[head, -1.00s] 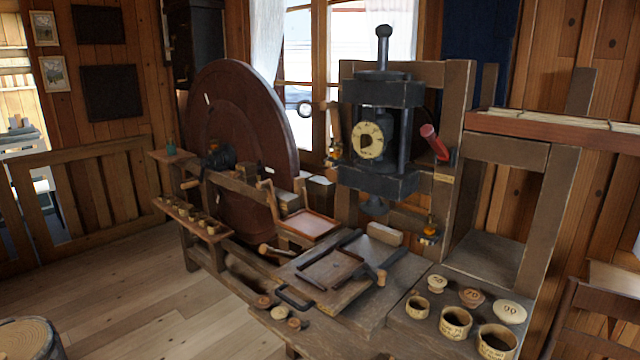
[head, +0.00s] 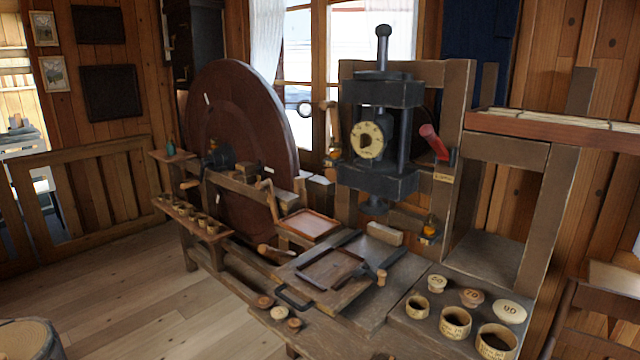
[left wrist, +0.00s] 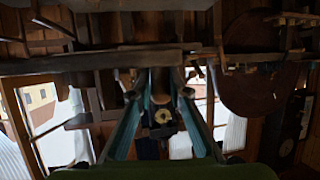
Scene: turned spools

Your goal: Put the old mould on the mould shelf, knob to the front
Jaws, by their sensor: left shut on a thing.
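My left gripper (left wrist: 160,88) shows only in the left wrist view, its two teal fingers closing toward each other around a small dark brown piece. The view is dim, and I cannot tell the held thing's shape or its knob. Neither gripper shows in the head view. I cannot pick out the old mould for certain. A flat wooden board with a rectangular recess (head: 325,270) lies on the bench, with a small wooden knob (head: 381,277) near its right side. An open wooden shelf frame (head: 487,258) stands at the bench's right end; no label names it the mould shelf.
A dark press with a round dial (head: 368,141) rises behind the bench; its dial also shows in the wrist view (left wrist: 163,117). A large brown wheel (head: 235,120) stands left. Wooden rings (head: 456,322) and numbered lids (head: 472,297) occupy the right front.

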